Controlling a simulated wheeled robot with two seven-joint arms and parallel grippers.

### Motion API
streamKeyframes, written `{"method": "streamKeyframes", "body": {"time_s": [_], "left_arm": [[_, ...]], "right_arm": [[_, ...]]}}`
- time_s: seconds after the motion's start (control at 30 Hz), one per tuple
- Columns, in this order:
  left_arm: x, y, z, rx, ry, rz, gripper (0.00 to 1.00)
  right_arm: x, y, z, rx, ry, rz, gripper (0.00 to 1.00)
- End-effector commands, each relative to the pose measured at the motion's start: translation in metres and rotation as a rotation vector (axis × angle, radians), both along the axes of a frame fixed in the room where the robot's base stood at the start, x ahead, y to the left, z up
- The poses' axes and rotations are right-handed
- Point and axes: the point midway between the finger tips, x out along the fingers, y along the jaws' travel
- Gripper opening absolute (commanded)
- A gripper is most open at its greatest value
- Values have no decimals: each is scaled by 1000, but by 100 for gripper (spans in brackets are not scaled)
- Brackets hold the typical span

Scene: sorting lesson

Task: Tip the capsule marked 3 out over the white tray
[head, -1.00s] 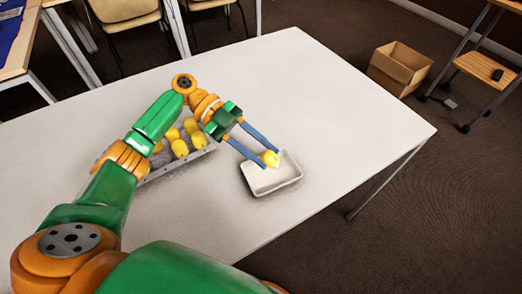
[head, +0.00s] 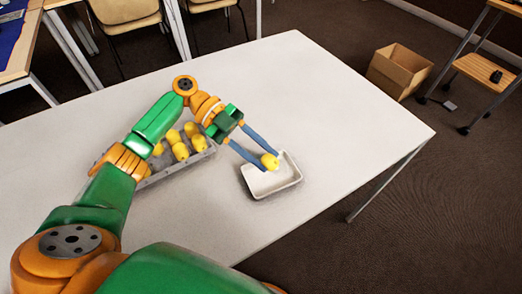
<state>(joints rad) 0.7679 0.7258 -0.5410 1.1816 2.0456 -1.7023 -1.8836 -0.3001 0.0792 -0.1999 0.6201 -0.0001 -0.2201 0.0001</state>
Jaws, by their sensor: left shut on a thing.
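My left gripper (head: 263,161) is shut on a yellow capsule (head: 270,162) and holds it over the white tray (head: 286,184). The capsule is small in the view, and I cannot read a mark on it. The tray is a shallow white dish on the table, and its visible floor looks bare. Several more yellow capsules (head: 179,149) stand in a grey rack (head: 200,160) left of the tray, partly hidden by my left arm. My right gripper does not show.
The white table (head: 330,110) is clear behind and to the right of the tray. Its right edge is a short way beyond the tray. A cardboard box (head: 400,70) stands on the floor at the far right, near a wooden stand (head: 485,72). Chairs (head: 125,14) stand behind the table.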

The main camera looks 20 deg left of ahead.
Motion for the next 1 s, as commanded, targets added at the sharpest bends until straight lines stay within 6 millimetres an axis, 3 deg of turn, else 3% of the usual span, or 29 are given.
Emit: {"method": "streamKeyframes", "body": {"time_s": [1.0], "left_arm": [[-3,-4,10,262,-172,-4,0]], "right_arm": [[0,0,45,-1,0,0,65]]}}
